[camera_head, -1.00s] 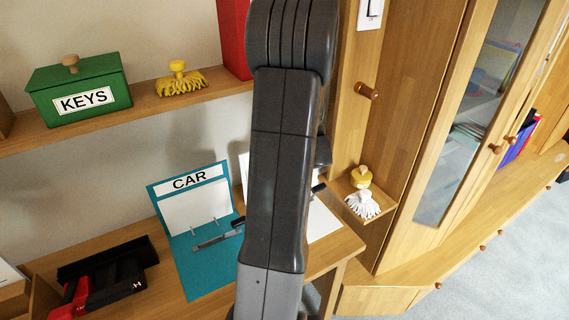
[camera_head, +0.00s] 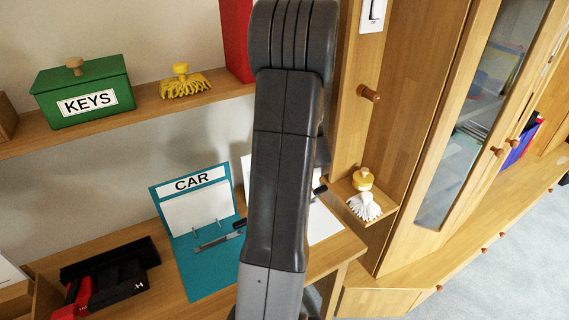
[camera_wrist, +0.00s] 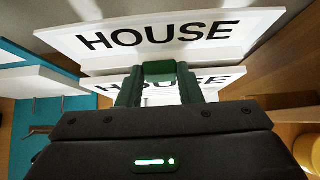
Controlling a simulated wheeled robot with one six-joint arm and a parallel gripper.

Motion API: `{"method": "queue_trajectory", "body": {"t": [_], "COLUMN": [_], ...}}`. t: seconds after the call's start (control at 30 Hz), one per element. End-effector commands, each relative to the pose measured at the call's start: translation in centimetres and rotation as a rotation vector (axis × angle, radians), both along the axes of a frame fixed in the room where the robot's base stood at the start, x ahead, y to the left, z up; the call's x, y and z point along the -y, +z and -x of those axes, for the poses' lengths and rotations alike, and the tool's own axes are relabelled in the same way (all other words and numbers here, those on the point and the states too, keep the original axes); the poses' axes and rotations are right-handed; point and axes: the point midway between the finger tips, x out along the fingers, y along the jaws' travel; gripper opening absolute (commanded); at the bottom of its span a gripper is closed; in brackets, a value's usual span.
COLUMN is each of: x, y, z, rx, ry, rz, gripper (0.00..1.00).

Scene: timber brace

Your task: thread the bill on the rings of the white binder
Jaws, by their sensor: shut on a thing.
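The white binder (camera_wrist: 165,38) stands open at the top of the wrist view, with HOUSE in black on its upright cover. In the head view my arm hides most of it; a white part of it (camera_head: 322,222) shows right of the arm. My gripper (camera_wrist: 158,72) has green fingers and is shut on the bill (camera_wrist: 225,82), a white sheet also headed HOUSE. The bill is in front of the binder's cover, low near its base. The binder's rings and the bill's lower part are hidden by my gripper, so I cannot tell whether they touch.
A teal CAR binder (camera_head: 208,262) lies open left of my arm, with a grey bar across it. Black and red items (camera_head: 108,275) are further left. A shelf above holds a green KEYS box (camera_head: 82,92). A yellow-topped brush (camera_head: 363,193) stands right.

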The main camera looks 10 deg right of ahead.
Motion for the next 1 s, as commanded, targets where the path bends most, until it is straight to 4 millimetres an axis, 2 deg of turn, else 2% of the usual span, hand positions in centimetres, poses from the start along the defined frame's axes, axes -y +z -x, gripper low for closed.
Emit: {"method": "queue_trajectory", "body": {"t": [0.5,0.53,0.63,0.83,0.93,0.97,1.0], "x": [-0.18,-0.19,-0.18,-0.18,-0.19,-0.20,-0.20], "y": [0.05,0.05,0.04,0.02,-0.02,-0.01,-0.01], "z": [-0.46,-0.46,-0.45,-0.45,-0.42,-0.43,-0.43], "rx": [0.001,0.001,0.001,0.000,0.000,0.000,0.000], "ry": [-0.001,-0.001,0.000,0.000,0.000,0.000,0.000], "rz": [0.000,0.000,0.000,0.000,0.000,0.000,0.000], "gripper": [0.00,0.38,0.58,0.58,0.75,0.79,0.79]}}
